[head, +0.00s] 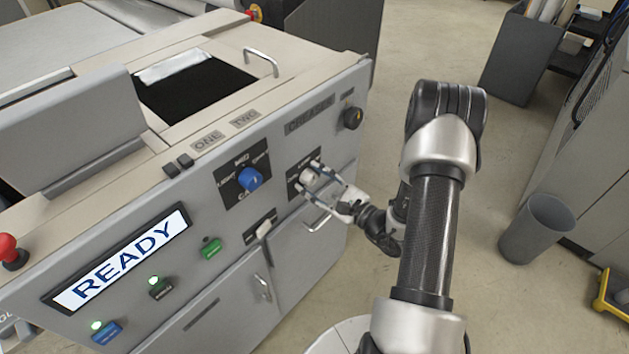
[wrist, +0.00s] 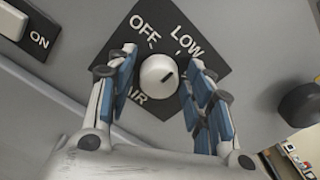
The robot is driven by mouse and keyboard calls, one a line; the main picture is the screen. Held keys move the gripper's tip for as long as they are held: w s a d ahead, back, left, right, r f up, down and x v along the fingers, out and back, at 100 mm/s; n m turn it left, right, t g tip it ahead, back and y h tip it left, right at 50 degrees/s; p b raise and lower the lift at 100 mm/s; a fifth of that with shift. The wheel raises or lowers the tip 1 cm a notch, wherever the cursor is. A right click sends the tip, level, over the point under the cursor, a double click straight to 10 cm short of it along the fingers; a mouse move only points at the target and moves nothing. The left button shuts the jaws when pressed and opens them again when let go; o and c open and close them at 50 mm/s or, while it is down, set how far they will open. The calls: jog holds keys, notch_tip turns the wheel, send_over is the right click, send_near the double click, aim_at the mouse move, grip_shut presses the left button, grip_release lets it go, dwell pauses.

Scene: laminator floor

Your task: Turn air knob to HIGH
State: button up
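The white round air knob (wrist: 160,75) sits on a black label plate (wrist: 150,20) in the wrist view. Its dark pointer mark points up and to the right. OFF and LOW are readable on the plate, AIR is partly covered, and any HIGH label is hidden behind the right finger. My gripper (wrist: 163,62) is open, with one blue-padded finger on each side of the knob. The fingers are close to the knob; I cannot tell whether either touches. In the head view, my gripper (head: 322,198) is at the white knob (head: 307,176) on the machine's front panel.
A blue knob (head: 250,179) is left of the air knob, with a white switch (head: 264,228) below it. A black knob (head: 352,118) is to the upper right. The display (head: 120,260) reads READY. A grey bin (head: 537,228) stands right of my arm on open floor.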

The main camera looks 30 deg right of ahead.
jog(key=c, duration=0.8)
jog(key=shift+m, duration=0.3)
jog(key=m+p, duration=0.3)
jog(key=m, duration=0.2)
jog(key=shift+d+r+m, duration=0.1)
jog(key=shift+m, duration=0.2)
jog(key=m+p, duration=0.2)
jog(key=m, duration=0.3)
jog(key=shift+d+m, duration=0.1)
jog(key=shift+m, duration=0.2)
jog(key=o, duration=1.1)
